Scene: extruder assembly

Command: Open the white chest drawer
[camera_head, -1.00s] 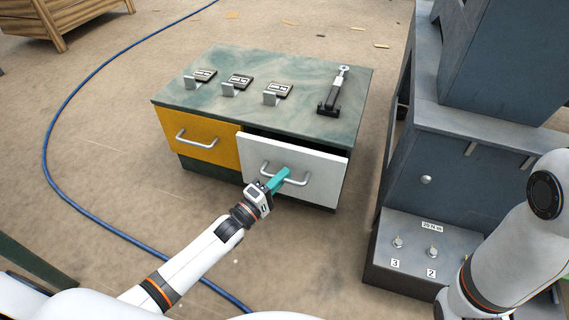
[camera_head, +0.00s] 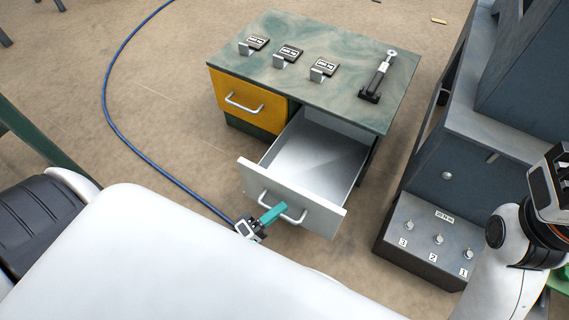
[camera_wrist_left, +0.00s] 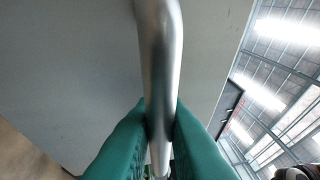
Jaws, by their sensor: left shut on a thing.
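The white chest drawer (camera_head: 247,178) is pulled far out of the chest in the head view, and its inside looks empty. Its silver bar handle (camera_head: 297,218) is on the front panel. My left gripper (camera_head: 273,214), with teal fingers, is shut on this handle. In the left wrist view the handle (camera_wrist_left: 161,70) runs between the two teal fingers (camera_wrist_left: 160,130), which touch it on both sides. My right arm shows at the right edge of the head view, with part of its gripper body; its fingertips are hidden.
The chest's green top (camera_head: 335,60) carries several small labelled brackets and a black-and-silver tool (camera_head: 378,78). The yellow drawer (camera_head: 250,102) is closed. A grey machine (camera_head: 440,165) with a numbered knob panel (camera_head: 432,235) stands to the right. A blue cable (camera_head: 106,90) lies on the floor.

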